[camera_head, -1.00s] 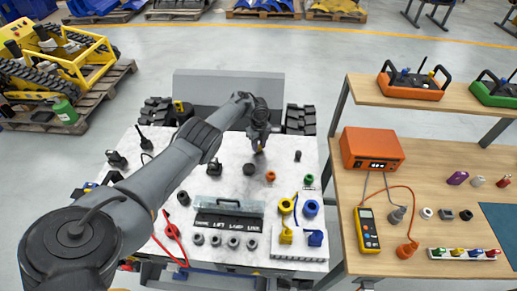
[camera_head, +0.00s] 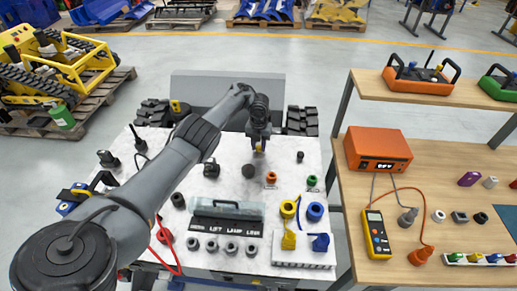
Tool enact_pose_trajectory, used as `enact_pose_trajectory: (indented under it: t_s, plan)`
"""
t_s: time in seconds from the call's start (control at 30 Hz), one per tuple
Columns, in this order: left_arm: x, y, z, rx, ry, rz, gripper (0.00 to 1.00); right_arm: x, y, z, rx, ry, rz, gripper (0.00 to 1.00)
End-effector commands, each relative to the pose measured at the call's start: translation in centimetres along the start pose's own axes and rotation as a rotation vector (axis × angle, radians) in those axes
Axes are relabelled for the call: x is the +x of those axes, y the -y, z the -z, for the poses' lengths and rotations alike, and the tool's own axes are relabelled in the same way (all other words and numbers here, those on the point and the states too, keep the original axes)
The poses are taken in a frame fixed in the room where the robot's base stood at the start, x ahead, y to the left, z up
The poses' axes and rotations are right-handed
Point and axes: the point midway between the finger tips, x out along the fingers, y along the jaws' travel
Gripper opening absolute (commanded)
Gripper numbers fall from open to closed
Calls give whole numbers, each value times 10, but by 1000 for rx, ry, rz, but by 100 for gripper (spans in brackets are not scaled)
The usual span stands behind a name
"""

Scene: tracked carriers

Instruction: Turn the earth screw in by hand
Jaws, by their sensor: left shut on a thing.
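My left gripper (camera_head: 259,145) points down over the back of the white worktop (camera_head: 225,185). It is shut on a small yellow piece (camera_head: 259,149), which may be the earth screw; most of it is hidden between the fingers. Whether the piece sits in a hole or just above the surface is too small to tell. In front of it stand an orange-topped part (camera_head: 271,178), a green-topped part (camera_head: 312,181) and a dark round knob (camera_head: 248,171). My right gripper is not in view.
A labelled holder (camera_head: 226,228) with several grey cylinders stands at the front. Yellow and blue connectors lie by a white block (camera_head: 303,257) at front right. A red cable (camera_head: 165,240) runs at front left. A wooden bench (camera_head: 440,170) with an orange meter box (camera_head: 378,149) stands right.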

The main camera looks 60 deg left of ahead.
Motion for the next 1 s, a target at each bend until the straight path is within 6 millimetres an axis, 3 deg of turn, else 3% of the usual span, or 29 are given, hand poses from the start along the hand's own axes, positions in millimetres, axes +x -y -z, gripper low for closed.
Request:
enact_pose_trajectory:
  t_s: [0.23,0.5,0.7,1.0]
  plan:
    - [2,0,-1,76,3,1,9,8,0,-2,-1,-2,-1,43]
    - [3,0,-1,531,4,0,9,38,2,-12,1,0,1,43]
    - [-2,0,-1,781,3,0,9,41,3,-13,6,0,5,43]
    - [-1,0,0,850,2,0,9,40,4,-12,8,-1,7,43]
